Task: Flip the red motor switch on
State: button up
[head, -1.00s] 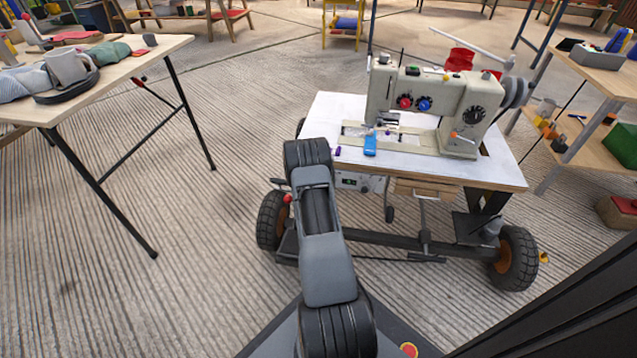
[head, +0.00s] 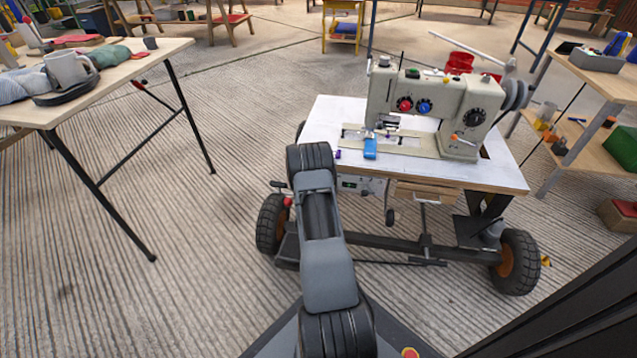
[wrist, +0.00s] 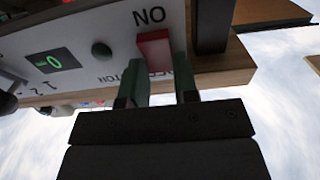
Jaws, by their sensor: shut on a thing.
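The red motor switch (wrist: 154,50) shows in the wrist view on a pale control panel (wrist: 95,32). The panel appears upside down, with the word ON beside the switch and partly covered lettering at its other end. My gripper (wrist: 160,80) has its two greenish fingers on either side of the switch, shut on it. The fingers cover part of the panel lettering. In the head view the panel (head: 362,184) hangs under the front edge of the sewing machine table (head: 480,178). My arm hides the gripper and the switch there.
The panel has a green "0" display (wrist: 51,62) and a dark green button (wrist: 101,49). A work table (head: 150,55) stands left, with open floor between.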

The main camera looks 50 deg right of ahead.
jog(key=shift+c, duration=0.9)
jog(key=shift+a+f+t+h, duration=0.1)
jog(key=shift+f+t+h, duration=0.1)
jog(key=shift+t+h, duration=0.4)
jog(key=shift+f+t+h, duration=0.2)
jog(key=shift+t+h, duration=0.1)
jog(key=shift+h, duration=0.6)
jog(key=o, duration=0.9)
jog(key=p+v, duration=0.3)
jog(key=v, duration=0.9)
